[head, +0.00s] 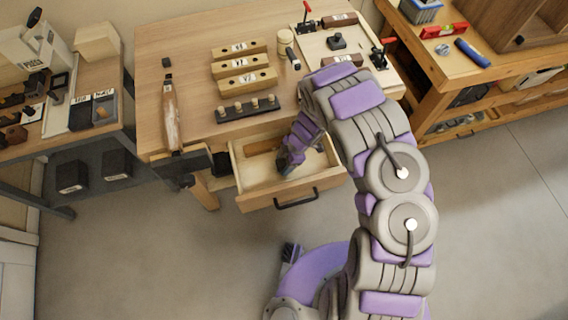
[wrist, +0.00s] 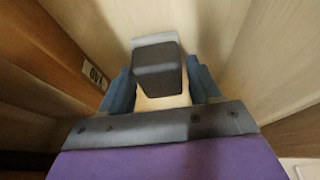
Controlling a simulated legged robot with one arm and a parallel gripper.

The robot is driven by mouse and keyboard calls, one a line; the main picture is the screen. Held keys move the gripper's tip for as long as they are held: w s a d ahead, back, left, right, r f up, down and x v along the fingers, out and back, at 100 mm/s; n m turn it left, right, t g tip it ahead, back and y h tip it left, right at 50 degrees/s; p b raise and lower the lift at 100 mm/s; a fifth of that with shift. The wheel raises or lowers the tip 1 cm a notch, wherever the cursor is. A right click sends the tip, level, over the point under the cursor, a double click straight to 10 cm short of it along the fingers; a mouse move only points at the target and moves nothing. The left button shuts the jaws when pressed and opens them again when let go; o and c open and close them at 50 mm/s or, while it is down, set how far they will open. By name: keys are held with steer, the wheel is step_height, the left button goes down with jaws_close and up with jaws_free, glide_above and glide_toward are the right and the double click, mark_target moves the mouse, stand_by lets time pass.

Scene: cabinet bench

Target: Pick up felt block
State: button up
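The felt block appears to be the dark grey block with a lighter grey top edge (wrist: 158,68) in the wrist view. It is inside the open drawer (head: 318,187), whose pale floor shows around it. My gripper (head: 287,164) reaches down into the drawer. In the wrist view its two blue-grey fingers (wrist: 160,88) stand apart, one on each side of the block. A pale patch shows between the block and my palm. I cannot tell whether the fingers touch the block. In the head view my gripper and arm largely hide it.
The drawer's walls and front with a black handle (head: 296,202) surround my gripper. Above is the wooden bench (head: 200,50) with labelled wooden blocks (head: 245,65), a dark peg rack (head: 247,108) and a clamp board (head: 335,45). A vise (head: 185,165) hangs left of the drawer. The floor is clear.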

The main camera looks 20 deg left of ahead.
steer(key=c, duration=0.8)
steer(key=shift+o, duration=0.2)
steer(key=shift+r, duration=0.15)
steer(key=shift+r, duration=0.6)
step_height(320, 180, up, 11)
steer(key=p, duration=0.4)
steer(key=w+d, duration=0.9)
steer(key=d, duration=0.6)
steer(key=shift+w+d+f+p, duration=0.2)
steer(key=shift+f+p, duration=0.05)
steer(key=shift+p, duration=0.2)
steer(key=o, duration=0.5)
steer(key=c, duration=0.4)
